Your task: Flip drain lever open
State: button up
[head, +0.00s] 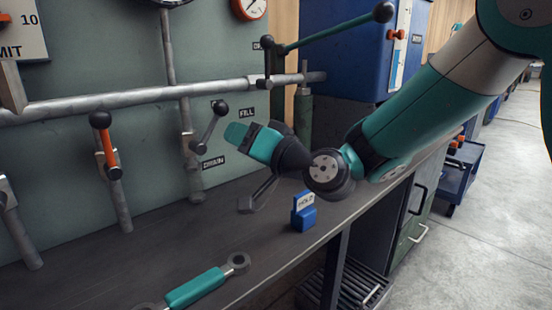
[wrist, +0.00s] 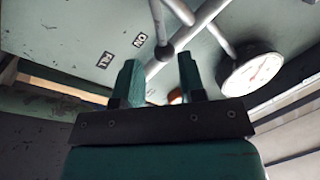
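The DRAIN label (head: 213,162) is on the green panel in the head view. Just above it, a grey lever with a black ball end (head: 210,127) slants up to the right from a vertical pipe. My gripper (head: 238,133) is to the right of this lever in the head view, pointing left towards the panel; whether it touches the lever cannot be told. The DRAIN label is not seen in the wrist view.
An orange-handled lever (head: 108,143) stands to the left. A long green bar handle (head: 330,32) juts out above right. A horizontal pipe (head: 150,103) crosses the panel. A blue HOLD block (head: 303,215) and a teal-bodied tool (head: 195,288) are on the bench (head: 110,265). A gauge (wrist: 255,68) shows in the wrist view.

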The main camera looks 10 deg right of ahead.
jog(key=b+v, duration=0.3)
jog(key=v, duration=0.5)
jog(key=shift+s+d, duration=0.2)
jog(key=shift+s, duration=0.05)
jog(key=shift+o, duration=0.2)
